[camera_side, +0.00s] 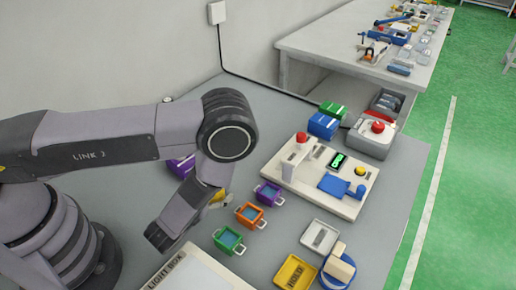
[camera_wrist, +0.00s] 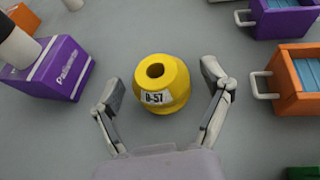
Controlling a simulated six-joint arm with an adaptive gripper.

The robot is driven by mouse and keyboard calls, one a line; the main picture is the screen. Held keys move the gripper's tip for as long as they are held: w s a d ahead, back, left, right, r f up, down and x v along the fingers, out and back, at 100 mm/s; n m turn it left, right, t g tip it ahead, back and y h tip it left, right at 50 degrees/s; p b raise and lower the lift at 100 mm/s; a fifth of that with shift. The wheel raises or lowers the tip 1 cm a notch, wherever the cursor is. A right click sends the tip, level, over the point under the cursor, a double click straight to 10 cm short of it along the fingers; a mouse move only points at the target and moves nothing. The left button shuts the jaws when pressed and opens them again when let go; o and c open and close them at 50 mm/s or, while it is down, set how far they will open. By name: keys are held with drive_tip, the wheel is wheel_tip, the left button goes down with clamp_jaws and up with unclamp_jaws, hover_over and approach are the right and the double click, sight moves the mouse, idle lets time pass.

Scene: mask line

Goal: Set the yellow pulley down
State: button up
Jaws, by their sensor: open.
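My gripper (camera_wrist: 166,84) is open, with one finger on each side of the pulley and a visible gap to both. In the side view only a small yellow patch of the pulley (camera_side: 217,199) shows behind my arm. My fingertips are mostly hidden there.
A purple box (camera_wrist: 58,69) stands left of the pulley. A purple bin (camera_wrist: 284,18) and an orange bin (camera_wrist: 294,78) with handles stand to the right. The side view also shows a green bin (camera_side: 228,240), a light box (camera_side: 190,272) and a white control panel (camera_side: 320,176).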

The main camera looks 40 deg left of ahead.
drive_tip(key=shift+r, duration=0.1)
drive_tip(key=v, duration=0.7)
drive_tip(key=shift+s+r, duration=0.1)
drive_tip(key=w+a+r+n+g+y, duration=0.25)
drive_tip(key=a+r+n+y, duration=0.35)
drive_tip(key=r, duration=0.4)
drive_tip(key=w+a+r+n+g+y, duration=0.1)
drive_tip(key=a+r+n+g+y, duration=0.3)
drive_tip(key=r+n, duration=0.5)
drive_tip(key=s+a+r+n+g+h, duration=0.5)
drive_tip(key=s+a+r+n+g, duration=0.2)
drive_tip(key=s+r+n, duration=0.5)
drive_tip(key=s+d+r+n+t+h, duration=0.3)
drive_tip(key=d+r+n+t+h, duration=0.1)
drive_tip(key=r+n+t+h, duration=0.2)
drive_tip(key=shift+s+d+r+n+h, duration=0.25)
drive_tip(key=shift+d+r+n+h, duration=0.15)
drive_tip(key=shift+r+h, duration=0.3)
drive_tip(key=shift+f, duration=0.1)
